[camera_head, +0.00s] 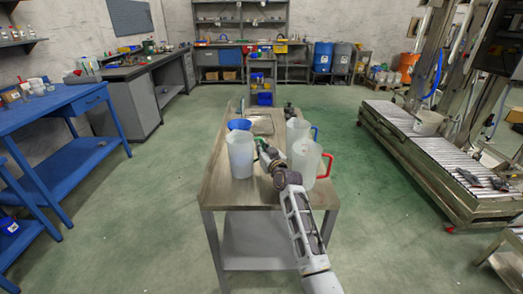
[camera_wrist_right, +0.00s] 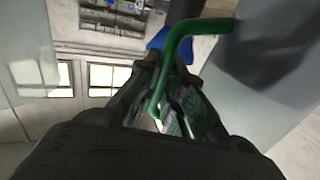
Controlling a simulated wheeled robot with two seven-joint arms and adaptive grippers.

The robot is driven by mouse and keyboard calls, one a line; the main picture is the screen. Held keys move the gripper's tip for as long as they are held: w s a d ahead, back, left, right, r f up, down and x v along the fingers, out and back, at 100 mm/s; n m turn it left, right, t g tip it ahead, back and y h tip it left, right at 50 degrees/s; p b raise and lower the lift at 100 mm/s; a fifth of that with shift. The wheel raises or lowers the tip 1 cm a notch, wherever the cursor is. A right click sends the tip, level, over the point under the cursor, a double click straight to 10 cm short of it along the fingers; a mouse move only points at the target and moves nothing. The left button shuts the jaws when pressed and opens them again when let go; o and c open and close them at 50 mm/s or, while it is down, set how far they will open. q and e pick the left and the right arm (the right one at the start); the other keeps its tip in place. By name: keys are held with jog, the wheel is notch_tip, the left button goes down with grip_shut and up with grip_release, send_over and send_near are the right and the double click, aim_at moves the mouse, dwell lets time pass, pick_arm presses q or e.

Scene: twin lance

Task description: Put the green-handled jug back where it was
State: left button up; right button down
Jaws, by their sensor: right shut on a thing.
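The green-handled jug (camera_head: 240,157) is a translucent white jug at the left of the metal table's near half. Its green handle faces right, and in the wrist view the green handle (camera_wrist_right: 184,36) runs down between my fingers. My right gripper (camera_head: 263,150) is shut on this handle; its fingers also show in the wrist view (camera_wrist_right: 168,100). The jug looks upright; I cannot tell whether its base touches the table. My left gripper is not in view.
The metal table (camera_head: 222,192) also holds a red-handled jug (camera_head: 305,158) right of my arm, a blue-handled jug (camera_head: 297,130) behind it, a blue bowl-like thing (camera_head: 239,124) and a metal tray (camera_head: 262,125). The near left corner of the tabletop is bare.

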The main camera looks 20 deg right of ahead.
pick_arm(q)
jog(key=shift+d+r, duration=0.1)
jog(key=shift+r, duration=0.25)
pick_arm(e)
jog(key=c, duration=1.5)
grip_release()
jog(key=shift+f, duration=0.15)
jog(key=shift+s, duration=0.1)
pick_arm(q)
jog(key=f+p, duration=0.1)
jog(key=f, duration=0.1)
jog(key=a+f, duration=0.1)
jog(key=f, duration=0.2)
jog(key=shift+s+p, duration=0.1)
jog(key=shift+p, duration=0.3)
pick_arm(e)
jog(key=s, duration=0.8)
jog(key=s+d, duration=0.1)
jog(key=s, duration=0.2)
jog(key=shift+s+d, duration=0.1)
jog(key=shift+s, duration=0.3)
